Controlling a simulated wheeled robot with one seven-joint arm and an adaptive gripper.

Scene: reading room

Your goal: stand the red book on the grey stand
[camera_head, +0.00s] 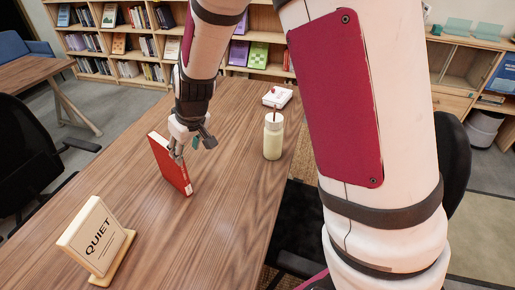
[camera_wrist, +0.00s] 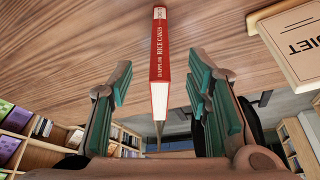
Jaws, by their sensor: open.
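The red book (camera_head: 171,164) stands upright on the wooden table in the head view. In the wrist view, the spine of the red book (camera_wrist: 160,62) faces the camera, with white lettering on it. My gripper (camera_head: 193,148) is at the book's upper right side in the head view. It is open, and in the wrist view its two green-padded fingers are on either side of the book with gaps between. I cannot make out a grey stand in either view.
A QUIET sign (camera_head: 97,238) stands at the table's near left. The table (camera_head: 195,240) is clear in front. Chairs flank it; bookshelves stand behind.

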